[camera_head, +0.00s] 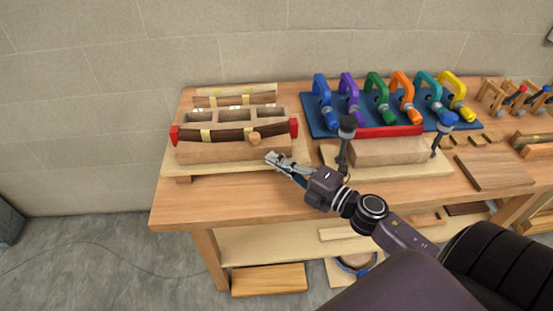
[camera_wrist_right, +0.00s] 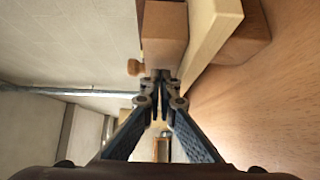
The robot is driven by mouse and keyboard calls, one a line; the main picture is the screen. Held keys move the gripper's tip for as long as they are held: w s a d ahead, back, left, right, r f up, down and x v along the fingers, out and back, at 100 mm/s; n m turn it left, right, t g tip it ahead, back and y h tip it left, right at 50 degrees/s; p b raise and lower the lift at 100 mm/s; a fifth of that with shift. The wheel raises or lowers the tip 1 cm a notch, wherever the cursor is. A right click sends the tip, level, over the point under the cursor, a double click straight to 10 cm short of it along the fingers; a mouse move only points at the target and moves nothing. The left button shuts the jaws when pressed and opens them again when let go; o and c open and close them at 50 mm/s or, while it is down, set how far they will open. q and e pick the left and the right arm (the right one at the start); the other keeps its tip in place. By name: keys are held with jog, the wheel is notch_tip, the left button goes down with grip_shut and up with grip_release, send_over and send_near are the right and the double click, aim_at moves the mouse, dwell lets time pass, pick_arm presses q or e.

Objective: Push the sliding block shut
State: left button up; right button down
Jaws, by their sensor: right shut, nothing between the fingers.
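The wooden bending form (camera_head: 215,147) stands on a light base board at the left of the bench. Its front block, probably the sliding block, carries a round wooden knob (camera_head: 254,136). A dark strip with red ends and light bands lies along the form; whether a gap is left behind the front block cannot be told. My right gripper (camera_head: 272,158) is shut and empty just in front of the form's right part. In the right wrist view, the shut fingertips (camera_wrist_right: 160,78) are close to the block's end (camera_wrist_right: 165,30), with the knob (camera_wrist_right: 134,67) to their left; contact is unclear. My left gripper is not in view.
A second form (camera_head: 390,151) with a red strip and upright dark clamps stands to the right. Behind it, a blue board (camera_head: 312,122) holds several coloured clamps. The bench front (camera_head: 225,192) below the left form is clear.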

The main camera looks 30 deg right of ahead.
aim_at(279, 152)
jog(key=shift+w, duration=0.1)
jog(key=w, duration=0.1)
jog(key=w+d, duration=0.1)
jog(key=w, duration=0.1)
jog(key=shift+w+d, duration=0.1)
jog(key=shift+d, duration=0.2)
jog(key=shift+w+d, duration=0.1)
jog(key=shift+w, duration=0.05)
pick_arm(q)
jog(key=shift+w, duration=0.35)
